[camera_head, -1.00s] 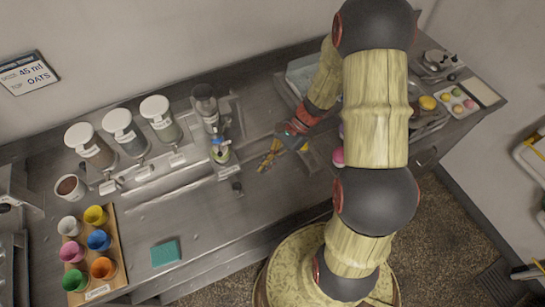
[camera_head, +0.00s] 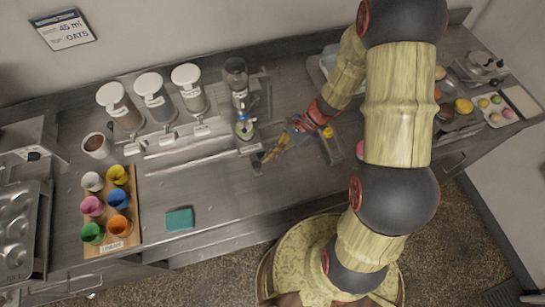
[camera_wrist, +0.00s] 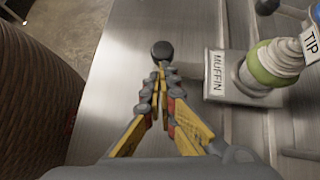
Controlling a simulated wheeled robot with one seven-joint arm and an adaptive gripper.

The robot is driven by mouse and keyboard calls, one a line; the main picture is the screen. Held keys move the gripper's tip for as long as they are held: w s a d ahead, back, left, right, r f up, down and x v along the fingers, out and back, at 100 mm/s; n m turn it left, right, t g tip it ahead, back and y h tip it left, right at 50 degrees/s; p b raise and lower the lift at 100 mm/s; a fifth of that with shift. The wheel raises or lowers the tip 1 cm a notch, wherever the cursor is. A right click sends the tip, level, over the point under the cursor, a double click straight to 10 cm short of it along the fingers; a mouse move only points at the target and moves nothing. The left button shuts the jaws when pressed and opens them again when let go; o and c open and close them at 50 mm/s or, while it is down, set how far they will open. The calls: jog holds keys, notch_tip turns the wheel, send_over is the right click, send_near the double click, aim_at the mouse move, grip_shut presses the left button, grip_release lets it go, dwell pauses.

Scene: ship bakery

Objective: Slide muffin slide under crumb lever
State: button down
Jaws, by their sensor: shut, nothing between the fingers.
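The muffin slide (camera_wrist: 216,77) is a grey block labelled MUFFIN in the wrist view, with a black round knob (camera_wrist: 162,50) sticking out on its left. It carries a green and white cup (camera_wrist: 268,66). In the head view the slide (camera_head: 249,149) sits at the right end of a rail below the dispensers. My yellow-fingered gripper (camera_wrist: 163,70) is shut and empty, its tips just short of or touching the knob; I cannot tell which. It also shows in the head view (camera_head: 266,157). Three white levers (camera_head: 167,139) hang under the dispensers; their labels are unreadable, so I cannot tell the crumb lever.
Three white-lidded dispensers (camera_head: 153,97) and a dark-topped one (camera_head: 238,82) stand at the back. A board of coloured cups (camera_head: 124,238) and a teal sponge (camera_head: 179,219) lie at left front. The counter between sponge and slide is clear.

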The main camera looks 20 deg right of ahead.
jog(key=a+b, duration=0.1)
jog(key=a, duration=2.3)
jog(key=shift+d, duration=0.15)
